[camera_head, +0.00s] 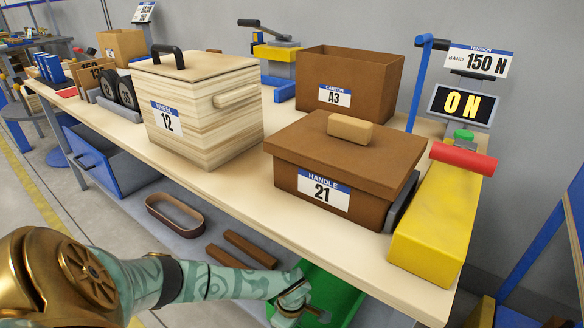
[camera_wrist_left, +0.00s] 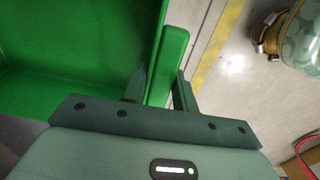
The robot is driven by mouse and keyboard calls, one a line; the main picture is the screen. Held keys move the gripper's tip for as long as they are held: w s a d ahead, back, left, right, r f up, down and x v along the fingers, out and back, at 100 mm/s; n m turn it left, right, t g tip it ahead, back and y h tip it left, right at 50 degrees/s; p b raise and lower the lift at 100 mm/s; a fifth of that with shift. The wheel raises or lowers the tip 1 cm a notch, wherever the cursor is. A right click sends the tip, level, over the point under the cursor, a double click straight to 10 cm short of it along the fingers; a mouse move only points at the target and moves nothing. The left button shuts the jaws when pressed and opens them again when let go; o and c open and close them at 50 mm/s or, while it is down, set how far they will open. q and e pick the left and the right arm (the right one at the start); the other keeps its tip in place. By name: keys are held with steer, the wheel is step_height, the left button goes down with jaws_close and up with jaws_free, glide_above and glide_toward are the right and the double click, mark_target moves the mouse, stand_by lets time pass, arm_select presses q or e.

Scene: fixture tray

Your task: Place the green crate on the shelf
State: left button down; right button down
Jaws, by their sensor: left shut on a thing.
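The green crate (camera_head: 338,292) is low at the bottom of the head view, partly hidden by my left gripper and the bench edge. In the left wrist view its open, empty inside (camera_wrist_left: 70,60) shows. My left gripper (camera_head: 296,298) is shut on a green bar along the crate's side, with one finger on each side of it in the left wrist view (camera_wrist_left: 162,88). The shelf (camera_head: 190,222) is the grey lower board under the bench top. I cannot tell whether the crate touches it. My right gripper is not in view.
A loop belt (camera_head: 180,214) and two brown rods (camera_head: 240,250) lie on the shelf, left of the crate. A blue drawer (camera_head: 112,165) is further left. The bench top (camera_head: 225,190) overhangs, carrying a wooden box (camera_head: 205,110), brown boxes (camera_head: 345,165) and a yellow machine (camera_head: 435,225).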

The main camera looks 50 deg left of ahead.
arm_select(q)
steer(key=shift+w+f, duration=0.1)
steer(key=shift+f, duration=0.2)
steer(key=c, duration=1)
jaws_free()
steer(key=shift+c, duration=0.2)
